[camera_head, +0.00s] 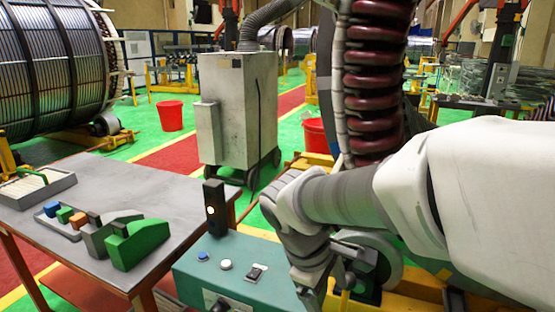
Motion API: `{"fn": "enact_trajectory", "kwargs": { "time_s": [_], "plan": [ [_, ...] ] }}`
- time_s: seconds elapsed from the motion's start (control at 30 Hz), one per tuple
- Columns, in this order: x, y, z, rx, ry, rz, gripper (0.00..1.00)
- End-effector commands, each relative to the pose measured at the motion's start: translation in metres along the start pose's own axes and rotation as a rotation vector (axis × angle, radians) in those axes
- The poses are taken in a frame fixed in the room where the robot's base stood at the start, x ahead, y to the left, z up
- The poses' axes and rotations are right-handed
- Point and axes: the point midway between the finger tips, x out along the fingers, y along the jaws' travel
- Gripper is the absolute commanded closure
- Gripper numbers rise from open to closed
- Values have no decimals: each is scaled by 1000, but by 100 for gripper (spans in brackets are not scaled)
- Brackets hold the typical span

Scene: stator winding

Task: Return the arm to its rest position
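My arm, in a white cover, comes in from the right edge and reaches across the lower right of the head view. Its grey wrist bends downward beside a teal control box (205,268). My gripper (318,292) is at the lower end, low in the picture and just right of the box. Its fingertips are not clear, so I cannot tell whether it is open or shut, or whether it touches anything. No held object is visible.
A grey table (105,185) at left bears green, blue and orange blocks (138,243) and a tray (35,187). A grey wheeled cabinet (235,110) and a red bucket (171,116) stand behind. A dark red coil (372,80) rises behind my arm. Green floor lies between.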

Motion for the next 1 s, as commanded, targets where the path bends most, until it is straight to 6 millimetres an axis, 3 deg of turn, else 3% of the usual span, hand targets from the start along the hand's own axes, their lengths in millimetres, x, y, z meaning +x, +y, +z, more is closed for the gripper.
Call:
{"fn": "enact_trajectory", "kwargs": {
  "time_s": [0.03,0.2,0.5,0.7,1.0],
  "plan": [
    [-10,2,14,87,40,-15,13],
    [-31,0,50,370,171,-64,13],
    [-63,-12,94,826,390,-117,13],
    [-72,-17,106,984,471,-130,13],
    [-73,-18,107,1012,484,-133,13]
  ]
}}
